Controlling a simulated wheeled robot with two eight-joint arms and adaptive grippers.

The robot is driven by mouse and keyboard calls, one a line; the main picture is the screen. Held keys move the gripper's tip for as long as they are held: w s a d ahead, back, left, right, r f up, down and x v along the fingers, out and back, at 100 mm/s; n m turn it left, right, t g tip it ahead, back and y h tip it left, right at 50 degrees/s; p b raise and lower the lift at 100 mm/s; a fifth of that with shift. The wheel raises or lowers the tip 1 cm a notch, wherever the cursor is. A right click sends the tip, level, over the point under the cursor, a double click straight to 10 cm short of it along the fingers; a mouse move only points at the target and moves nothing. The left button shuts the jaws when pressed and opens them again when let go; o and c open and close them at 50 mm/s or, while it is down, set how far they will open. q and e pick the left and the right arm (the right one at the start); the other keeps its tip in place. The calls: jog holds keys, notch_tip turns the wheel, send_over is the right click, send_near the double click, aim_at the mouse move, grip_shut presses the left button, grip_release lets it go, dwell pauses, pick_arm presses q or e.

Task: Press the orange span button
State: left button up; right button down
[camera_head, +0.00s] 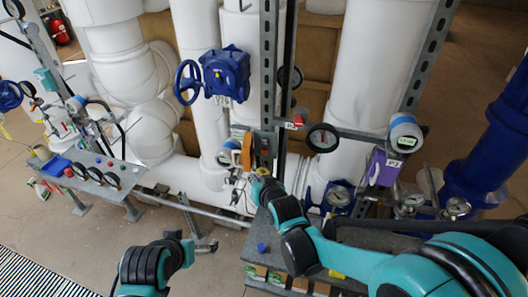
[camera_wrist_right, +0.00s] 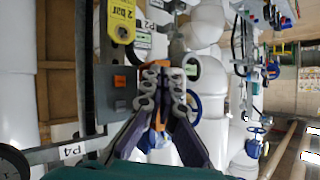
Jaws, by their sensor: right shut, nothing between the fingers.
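My right gripper (camera_wrist_right: 163,75) is shut and empty. In that picture its tips appear just right of the box; whether they touch it I cannot tell. In the head view my right gripper (camera_head: 240,181) is small, among fittings below an orange upright part (camera_head: 247,150). The button cannot be made out there.
A yellow tag (camera_wrist_right: 122,20) hangs near the box. A blue valve (camera_head: 225,75) with a handwheel, a black-rimmed gauge (camera_head: 323,138) and a purple box (camera_head: 383,168) are close by. White pipes stand behind. A small panel table (camera_head: 105,180) is at left; floor shows between.

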jog(key=w+d, duration=0.3)
jog(key=w, duration=0.5)
jog(key=shift+w, duration=0.2)
jog(key=shift+w, duration=0.15)
dwell(1.3)
jog(key=shift+w+b, duration=0.25)
jog(key=shift+b, duration=0.1)
jog(key=shift+w+d, duration=0.2)
jog(key=shift+w, duration=0.25)
dwell(0.5)
jog(key=shift+s, duration=0.15)
jog(key=shift+s+a, duration=0.3)
jog(key=shift+s, duration=0.45)
jog(key=shift+s+a, duration=0.25)
jog(key=shift+s, duration=0.55)
jog(key=shift+s+a, duration=0.25)
jog(key=shift+s, duration=0.55)
jog(key=shift+s+a, duration=0.25)
jog(key=shift+s, duration=0.55)
